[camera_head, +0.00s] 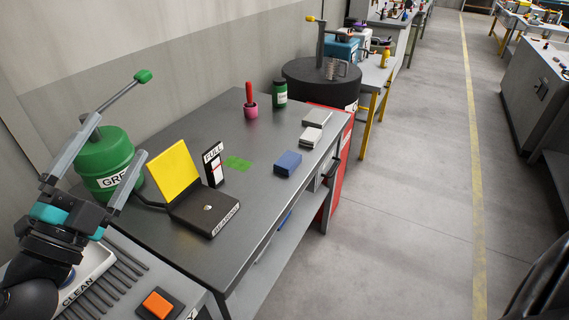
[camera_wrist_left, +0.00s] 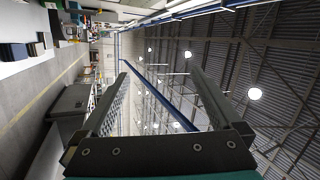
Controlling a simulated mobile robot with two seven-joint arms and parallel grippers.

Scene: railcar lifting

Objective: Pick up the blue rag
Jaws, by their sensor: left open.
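The blue rag (camera_head: 288,163) looks like a folded blue block and lies on the grey metal workbench (camera_head: 262,185), near its right edge. Two grey and white folded pieces (camera_head: 312,136) lie just beyond it. My left gripper (camera_head: 115,145) is at the left of the head view, raised and pointing up, with its fingers spread and nothing between them. It is well apart from the rag. In the left wrist view the spread fingers (camera_wrist_left: 160,72) frame the ceiling. A dark blue block shows at that view's left edge; I cannot tell if it is the rag.
A green canister (camera_head: 104,165) stands behind my left gripper. A yellow flap on a black base (camera_head: 205,207) and a small upright sign (camera_head: 213,165) stand between gripper and rag. A pink cup (camera_head: 250,110) and green bottle (camera_head: 280,94) stand farther back. The floor at right is clear.

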